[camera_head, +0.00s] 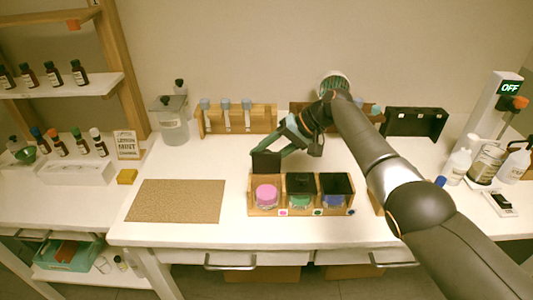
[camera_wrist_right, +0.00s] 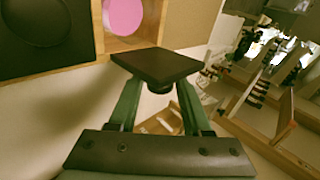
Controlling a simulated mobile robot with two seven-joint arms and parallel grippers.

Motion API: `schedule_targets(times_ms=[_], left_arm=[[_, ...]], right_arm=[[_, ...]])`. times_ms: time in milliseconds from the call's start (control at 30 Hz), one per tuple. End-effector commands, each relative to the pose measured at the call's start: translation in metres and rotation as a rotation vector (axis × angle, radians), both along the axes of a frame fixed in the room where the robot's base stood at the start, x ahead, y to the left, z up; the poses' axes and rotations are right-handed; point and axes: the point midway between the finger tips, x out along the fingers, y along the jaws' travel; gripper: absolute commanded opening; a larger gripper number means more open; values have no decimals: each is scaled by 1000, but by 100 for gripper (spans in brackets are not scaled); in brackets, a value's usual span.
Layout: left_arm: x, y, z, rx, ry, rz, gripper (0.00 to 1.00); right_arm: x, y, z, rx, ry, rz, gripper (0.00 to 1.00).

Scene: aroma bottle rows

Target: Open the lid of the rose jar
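The rose jar (camera_head: 265,196) is the pink one in the left compartment of the wooden box (camera_head: 252,208); its pink content (camera_wrist_right: 124,14) shows uncovered in the wrist view. My right gripper (camera_head: 281,147) is behind and above this compartment. It appears shut on a black square lid (camera_head: 266,162), which is raised and tilted at the rear of the compartment. The lid (camera_wrist_right: 157,66) also shows at the green fingertips in the wrist view, with a small knob on its gripper side. The exact finger contact is partly hidden. My left gripper is not in view.
The green jar (camera_head: 300,202) and blue jar (camera_head: 334,201) have dark lids over them. A brown mat (camera_head: 177,201) lies to the left. Tube racks (camera_head: 238,119) and a black rack (camera_head: 415,123) stand at the back; bottles (camera_head: 457,166) stand at right.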

Motion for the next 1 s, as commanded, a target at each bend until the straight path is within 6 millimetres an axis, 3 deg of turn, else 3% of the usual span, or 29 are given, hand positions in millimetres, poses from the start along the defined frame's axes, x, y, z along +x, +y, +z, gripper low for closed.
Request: schedule_targets(times_ms=[133,533,1000], left_arm=[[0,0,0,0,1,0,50],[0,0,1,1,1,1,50],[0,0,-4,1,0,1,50]], right_arm=[[0,0,0,0,-1,1,65],[0,-7,8,2,-4,1,65],[-6,-73,72,0,-4,-1,65]])
